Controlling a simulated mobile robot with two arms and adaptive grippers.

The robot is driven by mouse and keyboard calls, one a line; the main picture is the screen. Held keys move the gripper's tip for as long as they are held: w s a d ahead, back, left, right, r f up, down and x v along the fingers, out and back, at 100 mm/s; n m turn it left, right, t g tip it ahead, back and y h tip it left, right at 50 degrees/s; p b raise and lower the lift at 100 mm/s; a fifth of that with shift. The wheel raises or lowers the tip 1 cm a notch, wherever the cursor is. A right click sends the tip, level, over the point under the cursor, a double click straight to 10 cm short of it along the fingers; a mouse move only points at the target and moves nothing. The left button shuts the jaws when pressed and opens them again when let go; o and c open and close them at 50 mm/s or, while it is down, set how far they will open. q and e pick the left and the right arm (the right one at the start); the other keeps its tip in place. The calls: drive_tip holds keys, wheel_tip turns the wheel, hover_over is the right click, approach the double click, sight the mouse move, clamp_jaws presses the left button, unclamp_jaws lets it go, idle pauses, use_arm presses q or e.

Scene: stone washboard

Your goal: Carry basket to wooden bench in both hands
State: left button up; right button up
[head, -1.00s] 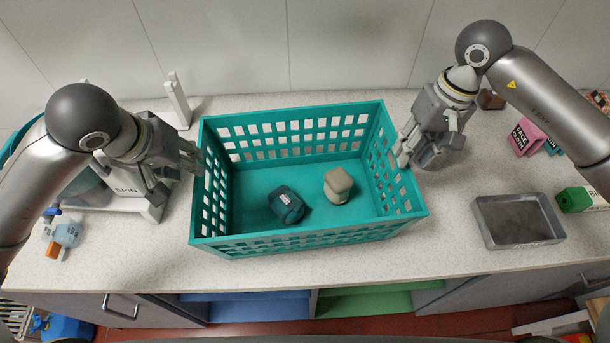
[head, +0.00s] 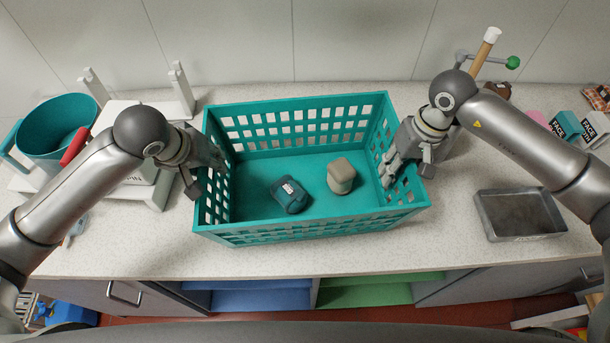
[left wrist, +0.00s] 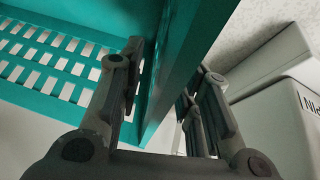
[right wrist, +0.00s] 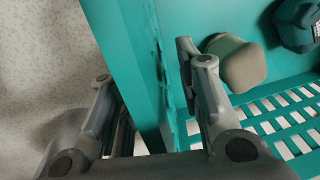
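The teal basket (head: 300,150) stands upright on the counter between my arms. A dark teal item (head: 290,195) and a beige item (head: 341,177) lie inside it. My left gripper (head: 203,170) is at the basket's left wall. In the left wrist view (left wrist: 160,85) its fingers stand on either side of that wall, with a gap on the outer side. My right gripper (head: 405,168) straddles the right wall; the right wrist view (right wrist: 155,85) shows one finger inside and one outside, spread apart. The wooden bench is not visible.
A white machine (head: 145,190) and a teal bucket (head: 50,130) stand left of the basket. A grey metal tray (head: 520,213) and small boxes (head: 567,126) are on the right. Bare counter (head: 310,258) runs along the front; the tiled wall is close behind.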

use_arm(q)
drive_tip(key=shift+w+f, duration=0.2)
drive_tip(key=shift+f, duration=0.3)
use_arm(e)
drive_tip(key=shift+a+f, duration=0.1)
drive_tip(key=shift+f, duration=0.4)
use_arm(q)
clamp_jaws()
use_arm(e)
clamp_jaws()
use_arm(q)
drive_tip(key=shift+r, duration=0.15)
use_arm(e)
drive_tip(key=shift+r, duration=0.1)
